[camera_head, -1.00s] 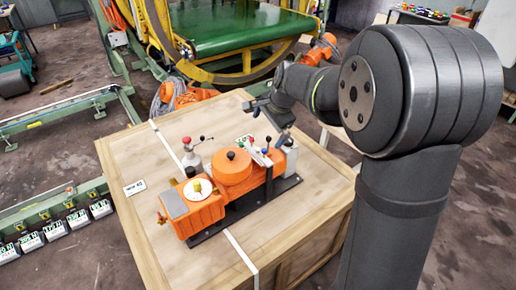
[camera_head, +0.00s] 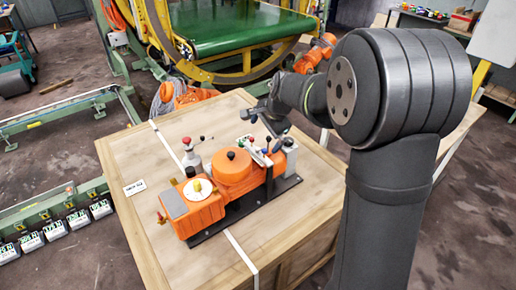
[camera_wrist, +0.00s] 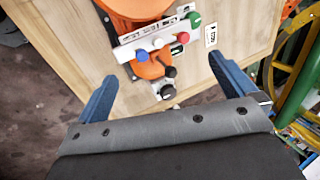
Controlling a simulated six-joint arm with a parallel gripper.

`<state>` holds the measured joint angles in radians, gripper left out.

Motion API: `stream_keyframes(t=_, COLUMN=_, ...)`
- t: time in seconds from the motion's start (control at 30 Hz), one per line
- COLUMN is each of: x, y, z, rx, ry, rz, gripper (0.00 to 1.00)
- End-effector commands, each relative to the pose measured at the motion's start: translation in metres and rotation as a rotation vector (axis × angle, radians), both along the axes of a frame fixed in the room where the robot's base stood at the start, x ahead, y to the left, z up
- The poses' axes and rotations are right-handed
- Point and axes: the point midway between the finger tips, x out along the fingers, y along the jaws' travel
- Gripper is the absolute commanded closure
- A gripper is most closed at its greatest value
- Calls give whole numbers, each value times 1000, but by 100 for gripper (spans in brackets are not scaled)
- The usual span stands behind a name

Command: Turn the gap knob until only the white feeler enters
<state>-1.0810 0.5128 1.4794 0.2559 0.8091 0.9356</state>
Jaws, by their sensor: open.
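My gripper (camera_wrist: 160,68) is open and empty, with its two blue fingers wide apart. In the head view it (camera_head: 262,112) hangs above the far right end of the orange machine (camera_head: 205,212). In the wrist view a white plate with coloured handles lies beyond the fingers: a white handle (camera_wrist: 158,43), a blue one (camera_wrist: 142,55), a red one (camera_wrist: 183,37) and a green one (camera_wrist: 194,18). A black knob (camera_wrist: 167,91) shows nearer, between the fingers and apart from them. I cannot tell for sure which knob sets the gap. The gap itself is not clear.
The machine stands on a wooden crate top (camera_head: 130,160). A white dial with a yellow knob (camera_head: 197,186) is at its left end. A grey bottle-like post with a red-tipped lever (camera_head: 191,157) stands behind it. A small label card (camera_head: 134,187) lies left. The front crate top is clear.

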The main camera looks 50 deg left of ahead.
Motion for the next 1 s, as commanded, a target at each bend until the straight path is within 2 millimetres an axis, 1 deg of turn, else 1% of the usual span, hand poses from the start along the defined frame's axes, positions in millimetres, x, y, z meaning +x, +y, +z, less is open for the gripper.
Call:
stream_keyframes(t=0.17, x=1, y=-9, z=24, rx=4, ry=-3, rz=-1, gripper=0)
stream_keyframes(t=0.4, x=0, y=-28, z=67, rx=3, ry=-1, rz=-2, gripper=0)
stream_keyframes(t=0.5, x=0, y=-33, z=79, rx=2, ry=-1, rz=-1, gripper=0)
stream_keyframes(t=0.67, x=0, y=-38, z=89, rx=1, ry=0, rz=0, gripper=0)
stream_keyframes(t=0.93, x=0, y=-38, z=90, rx=0, ry=0, rz=0, gripper=0)
stream_keyframes(t=1.0, x=0, y=-38, z=90, rx=0, ry=0, rz=0, gripper=14)
